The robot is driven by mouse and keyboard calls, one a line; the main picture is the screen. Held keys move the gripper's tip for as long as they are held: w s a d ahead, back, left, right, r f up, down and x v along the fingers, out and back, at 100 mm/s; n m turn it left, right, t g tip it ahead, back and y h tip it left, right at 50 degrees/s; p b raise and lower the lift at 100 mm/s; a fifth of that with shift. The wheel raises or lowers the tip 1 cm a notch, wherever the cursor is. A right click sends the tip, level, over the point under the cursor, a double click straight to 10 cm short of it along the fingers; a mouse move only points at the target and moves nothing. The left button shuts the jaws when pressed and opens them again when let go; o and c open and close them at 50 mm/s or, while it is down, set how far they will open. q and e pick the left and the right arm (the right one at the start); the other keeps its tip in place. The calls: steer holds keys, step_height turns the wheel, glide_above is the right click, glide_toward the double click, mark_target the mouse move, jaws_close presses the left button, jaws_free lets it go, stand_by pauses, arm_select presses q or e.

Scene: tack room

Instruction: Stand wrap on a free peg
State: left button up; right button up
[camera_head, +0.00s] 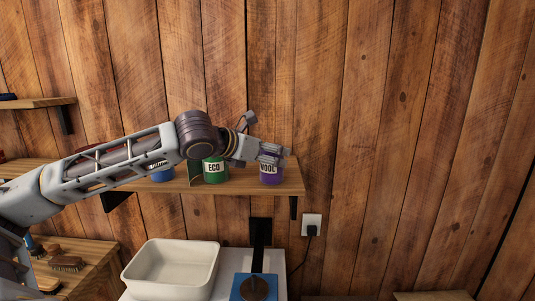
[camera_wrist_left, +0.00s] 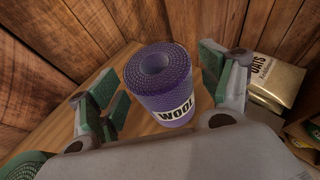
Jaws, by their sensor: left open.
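A purple rolled wrap (camera_head: 271,178) labelled "WOOL" stands upright near the right end of the wall shelf (camera_head: 240,187). In the left wrist view the purple wrap (camera_wrist_left: 160,90) shows its spiral top between the green-padded fingers. My left gripper (camera_head: 272,152) is open at the wrap's upper part, with fingers on both sides; I cannot tell whether they touch it. A green wrap (camera_head: 215,171) labelled "ECO" and a blue one (camera_head: 163,175), partly behind my arm, stand further left. I cannot make out a peg with certainty. My right gripper is not in view.
Below the shelf are a white basin (camera_head: 172,270) and a blue block (camera_head: 254,287) with a dark round part. An outlet (camera_head: 311,225) with a plugged cord is on the wall. The left wrist view shows an oats bag (camera_wrist_left: 275,82) at right. Brushes (camera_head: 66,263) lie lower left.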

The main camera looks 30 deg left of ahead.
arm_select(q)
steer(key=shift+s+r, duration=0.1)
steer(key=shift+r, duration=0.1)
steer(key=b+v, duration=0.2)
steer(key=v, duration=0.9)
steer(key=shift+s, duration=0.4)
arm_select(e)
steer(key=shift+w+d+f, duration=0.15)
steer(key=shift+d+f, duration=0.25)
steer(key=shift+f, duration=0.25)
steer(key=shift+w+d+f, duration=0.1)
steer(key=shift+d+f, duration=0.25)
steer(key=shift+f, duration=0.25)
arm_select(q)
steer(key=shift+a+r, duration=0.1)
steer(key=shift+a, duration=0.05)
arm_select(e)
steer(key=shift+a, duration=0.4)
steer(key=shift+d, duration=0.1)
